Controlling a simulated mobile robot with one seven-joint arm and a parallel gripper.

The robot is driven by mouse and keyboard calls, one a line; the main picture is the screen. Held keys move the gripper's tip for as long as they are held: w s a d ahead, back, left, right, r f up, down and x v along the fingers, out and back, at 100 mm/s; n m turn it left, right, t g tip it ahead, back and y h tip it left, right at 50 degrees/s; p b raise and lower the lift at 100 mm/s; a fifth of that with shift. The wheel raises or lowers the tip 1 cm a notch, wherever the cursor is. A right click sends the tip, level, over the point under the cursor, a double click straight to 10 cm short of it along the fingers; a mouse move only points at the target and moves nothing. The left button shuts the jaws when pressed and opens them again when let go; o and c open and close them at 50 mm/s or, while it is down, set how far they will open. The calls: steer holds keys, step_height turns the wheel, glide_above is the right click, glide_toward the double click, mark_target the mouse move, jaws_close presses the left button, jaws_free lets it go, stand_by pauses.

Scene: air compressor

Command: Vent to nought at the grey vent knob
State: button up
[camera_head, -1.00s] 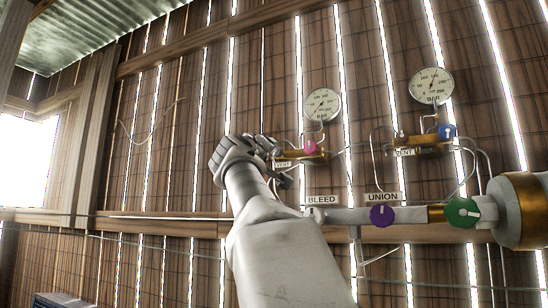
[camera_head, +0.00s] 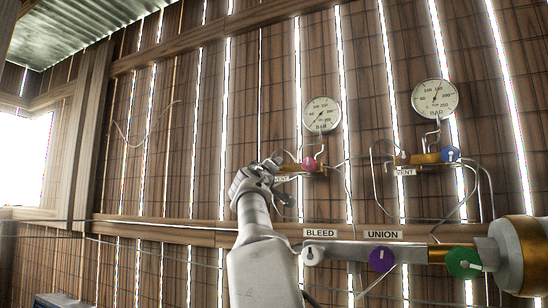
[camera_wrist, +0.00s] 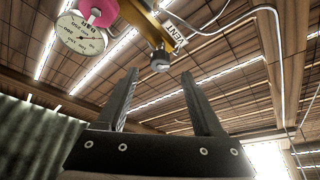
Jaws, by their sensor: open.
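The grey vent knob (camera_wrist: 160,60) is a small round knob on the end of a brass valve (camera_wrist: 143,20), by a VENT label (camera_wrist: 173,26), in the wrist view. My gripper (camera_wrist: 160,75) is open and empty; the knob appears just beyond and between its fingertips, with no visible contact. In the head view, my gripper (camera_head: 274,169) is at the left end of the left brass valve (camera_head: 300,168) and hides the grey knob. The left gauge (camera_head: 322,114), marked BAR, is above that valve; it also shows in the wrist view (camera_wrist: 82,34). I cannot read its needle exactly.
A pink knob (camera_head: 309,164) is close to the right of my gripper. A second gauge (camera_head: 434,98) and blue knob (camera_head: 450,155) are farther right. Below are white BLEED (camera_head: 312,254), purple UNION (camera_head: 382,259) and green (camera_head: 463,262) knobs. Thin pipes run along the slatted wall.

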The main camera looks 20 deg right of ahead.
steer(key=shift+p+x, duration=2.6)
steer(key=shift+x, duration=0.6)
jaws_close()
